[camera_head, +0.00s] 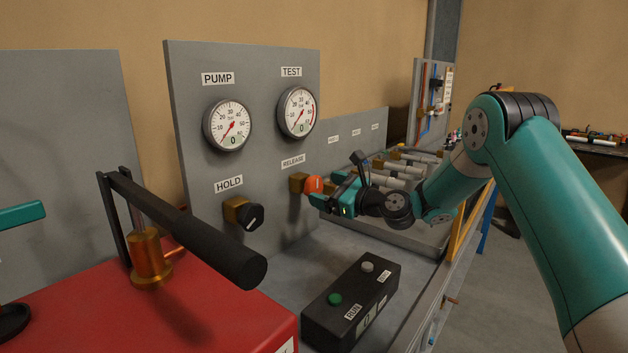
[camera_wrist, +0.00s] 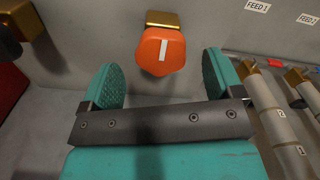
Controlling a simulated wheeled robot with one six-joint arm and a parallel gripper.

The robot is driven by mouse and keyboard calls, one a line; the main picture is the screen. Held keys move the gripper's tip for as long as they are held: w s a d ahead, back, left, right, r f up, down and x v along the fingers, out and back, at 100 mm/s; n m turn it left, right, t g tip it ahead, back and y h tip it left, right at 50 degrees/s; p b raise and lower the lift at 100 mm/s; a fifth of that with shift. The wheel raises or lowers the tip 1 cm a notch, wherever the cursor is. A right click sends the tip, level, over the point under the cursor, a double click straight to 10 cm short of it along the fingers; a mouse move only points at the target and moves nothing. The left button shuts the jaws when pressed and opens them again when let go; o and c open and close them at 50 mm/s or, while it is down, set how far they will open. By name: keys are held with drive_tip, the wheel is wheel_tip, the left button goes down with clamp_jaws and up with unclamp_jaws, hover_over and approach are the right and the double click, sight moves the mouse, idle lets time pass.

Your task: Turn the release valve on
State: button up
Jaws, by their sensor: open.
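The release valve (camera_head: 313,185) is an orange knob on a brass body, mounted on the grey panel (camera_head: 240,60) below the RELEASE label. In the wrist view the orange knob (camera_wrist: 160,52) shows a white bar standing nearly upright. My gripper (camera_head: 315,190) is at the knob in the head view. In the wrist view my gripper (camera_wrist: 162,80) is open, with one teal finger pad on each side and the knob between and slightly beyond them. Neither pad visibly touches it.
A black HOLD knob (camera_head: 246,217) sits left of the valve. PUMP (camera_head: 228,126) and TEST (camera_head: 297,112) gauges are above. A black button box (camera_head: 350,305) stands in front, and a red pump with a black lever (camera_head: 190,225) is at left. Coil tubes (camera_wrist: 270,110) lie to the right.

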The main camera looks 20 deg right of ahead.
sight(317, 186)
drive_tip(key=shift+p+x, duration=0.4)
drive_tip(key=shift+x, duration=1.95)
drive_tip(key=shift+c, duration=0.2)
drive_tip(key=c, duration=0.9)
